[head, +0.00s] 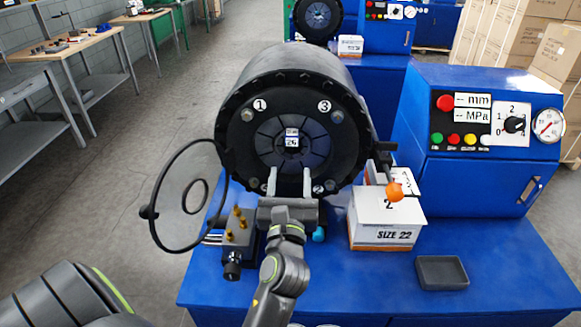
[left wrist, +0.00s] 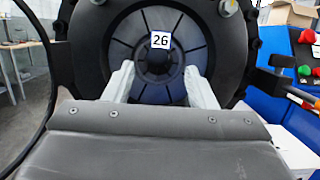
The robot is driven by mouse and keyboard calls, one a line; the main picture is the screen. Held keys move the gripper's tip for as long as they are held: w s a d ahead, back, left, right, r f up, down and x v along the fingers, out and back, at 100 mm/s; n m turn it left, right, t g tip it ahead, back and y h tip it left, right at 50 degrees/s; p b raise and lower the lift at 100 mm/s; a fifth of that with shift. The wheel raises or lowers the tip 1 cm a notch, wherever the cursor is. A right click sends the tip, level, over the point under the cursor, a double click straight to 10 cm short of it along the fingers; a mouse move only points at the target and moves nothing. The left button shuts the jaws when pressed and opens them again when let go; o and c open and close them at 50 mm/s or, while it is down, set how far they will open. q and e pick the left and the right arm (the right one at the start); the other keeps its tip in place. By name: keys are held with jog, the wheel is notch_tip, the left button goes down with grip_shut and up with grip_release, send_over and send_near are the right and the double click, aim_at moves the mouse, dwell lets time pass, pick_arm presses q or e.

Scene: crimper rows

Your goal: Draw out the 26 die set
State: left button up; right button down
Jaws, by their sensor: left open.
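The 26 die set (head: 291,154) sits in the round mouth of the black crimper head (head: 240,110), a ring of dark grey segments with a white "26" label at its centre. It also shows straight ahead in the left wrist view (left wrist: 150,70). My left gripper (head: 292,172) is open in front of the lower part of the die set. Its two pale fingers point at the die face, one on each side of the centre in the left wrist view (left wrist: 160,80). I cannot tell whether the fingertips touch it. My right gripper is not in view.
A round black cover (head: 165,215) hangs open at the left of the head. A box marked SIZE 22 (head: 385,236), an orange-knobbed lever (head: 394,191) and a dark tray (head: 441,272) are at the right. A brass-fitted block (head: 233,240) stands at lower left.

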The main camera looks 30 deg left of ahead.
aim_at(292, 144)
pick_arm(q)
jog(key=x, duration=0.3)
jog(key=r+p+x, duration=0.1)
jog(key=x, duration=0.3)
jog(key=shift+x, duration=0.8)
jog(key=shift+w+a+p, duration=0.25)
jog(key=shift+w+p, duration=0.1)
jog(key=shift+w, duration=0.2)
jog(key=shift+c, duration=0.5)
grip_shut()
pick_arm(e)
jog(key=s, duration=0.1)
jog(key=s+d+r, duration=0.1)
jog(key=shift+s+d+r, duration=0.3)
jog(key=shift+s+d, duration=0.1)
